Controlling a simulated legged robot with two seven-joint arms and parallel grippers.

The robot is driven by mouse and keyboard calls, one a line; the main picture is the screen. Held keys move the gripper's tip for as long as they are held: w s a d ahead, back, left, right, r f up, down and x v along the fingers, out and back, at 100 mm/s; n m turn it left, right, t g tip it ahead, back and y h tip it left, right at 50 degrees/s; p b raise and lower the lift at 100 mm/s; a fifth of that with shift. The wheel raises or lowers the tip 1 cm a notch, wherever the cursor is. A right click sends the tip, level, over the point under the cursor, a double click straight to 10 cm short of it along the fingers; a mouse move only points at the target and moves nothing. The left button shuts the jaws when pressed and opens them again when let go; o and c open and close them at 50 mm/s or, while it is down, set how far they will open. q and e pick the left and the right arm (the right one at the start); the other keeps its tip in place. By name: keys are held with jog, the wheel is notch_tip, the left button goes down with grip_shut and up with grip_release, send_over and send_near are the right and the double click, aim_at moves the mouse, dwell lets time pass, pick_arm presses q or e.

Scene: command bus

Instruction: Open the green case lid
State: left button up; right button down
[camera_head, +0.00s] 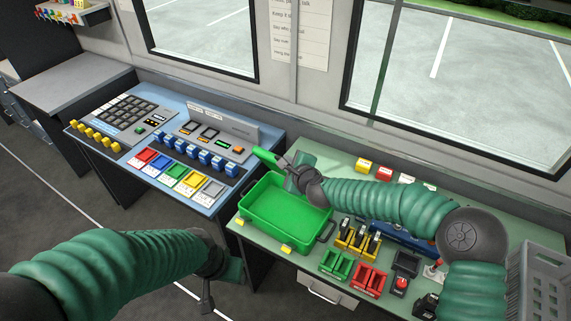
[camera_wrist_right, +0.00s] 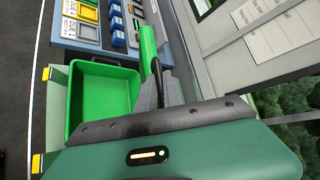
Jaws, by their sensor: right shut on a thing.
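The green case (camera_head: 262,220) stands on the light green desk with its empty inside showing; it also shows in the right wrist view (camera_wrist_right: 76,110). Its green lid (camera_head: 265,156) is raised at the far side and seen nearly edge-on in the right wrist view (camera_wrist_right: 148,45). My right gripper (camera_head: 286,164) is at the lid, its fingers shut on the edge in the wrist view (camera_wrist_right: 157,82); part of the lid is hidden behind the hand. My left gripper (camera_head: 207,297) hangs low in front of the desks, apart from the case; its finger gap is unclear.
Yellow (camera_head: 357,240), green (camera_head: 336,264) and red racks (camera_head: 369,279) stand right of the case. A blue control console (camera_head: 165,150) is to the left. A grey crate (camera_head: 543,285) is at the far right. Windows and wall rise behind the desk.

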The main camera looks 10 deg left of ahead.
jog(key=c, duration=1.5)
grip_release()
jog(key=b+v, duration=0.3)
jog(key=v, duration=1.3)
jog(key=shift+s+d+r, duration=0.1)
jog(key=shift+s, duration=0.15)
